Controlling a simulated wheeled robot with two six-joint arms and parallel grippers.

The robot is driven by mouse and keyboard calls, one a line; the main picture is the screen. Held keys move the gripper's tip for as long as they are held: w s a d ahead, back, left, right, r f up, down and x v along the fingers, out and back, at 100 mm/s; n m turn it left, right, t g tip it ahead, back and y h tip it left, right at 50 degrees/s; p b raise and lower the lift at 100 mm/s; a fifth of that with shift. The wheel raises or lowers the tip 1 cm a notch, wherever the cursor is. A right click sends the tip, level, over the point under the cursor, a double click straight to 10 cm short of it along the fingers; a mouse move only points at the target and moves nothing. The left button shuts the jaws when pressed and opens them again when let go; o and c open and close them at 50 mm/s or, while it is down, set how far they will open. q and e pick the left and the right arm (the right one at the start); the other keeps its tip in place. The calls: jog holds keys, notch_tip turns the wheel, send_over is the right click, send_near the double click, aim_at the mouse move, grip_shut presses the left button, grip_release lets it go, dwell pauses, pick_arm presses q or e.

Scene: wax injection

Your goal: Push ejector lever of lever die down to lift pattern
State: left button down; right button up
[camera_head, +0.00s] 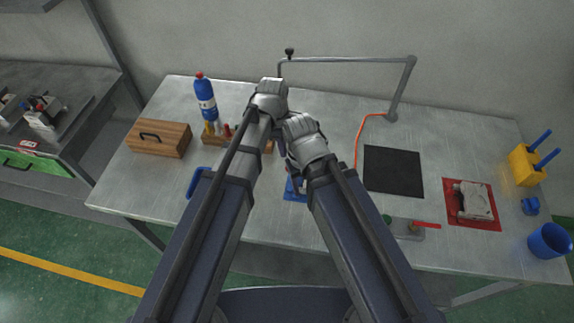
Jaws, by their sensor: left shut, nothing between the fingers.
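My left gripper (280,134) is mostly hidden by its own grey wrist, over the middle of the steel table; it is shut and empty. My right wrist (306,140) is close beside it on the right, and its fingers cannot be made out. A blue item (295,188) shows partly between my two arms; what it is and whether a gripper touches it cannot be told. A small grey fixture with a red lever (425,225) lies near the front edge at right. A grey metal block (474,201) sits on a red mat. I cannot tell which is the lever die.
On the steel table (340,225) are a wooden box (159,139), a blue bottle (205,97), a black mat (393,171), a yellow holder with blue handles (526,166) and a blue cup (549,241). A jointed metal arm (345,59) spans the back. My arms cover the middle.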

pick_arm(q)
jog(key=shift+w+d, duration=0.1)
jog(key=shift+f, duration=0.1)
pick_arm(e)
jog(key=shift+f, duration=0.1)
pick_arm(q)
jog(key=f+b, duration=0.6)
jog(key=b, duration=0.1)
jog(key=shift+d+f, duration=0.35)
jog(key=shift+f, duration=0.05)
pick_arm(e)
notch_tip(320, 180, down, 7)
jog(key=shift+r, duration=0.1)
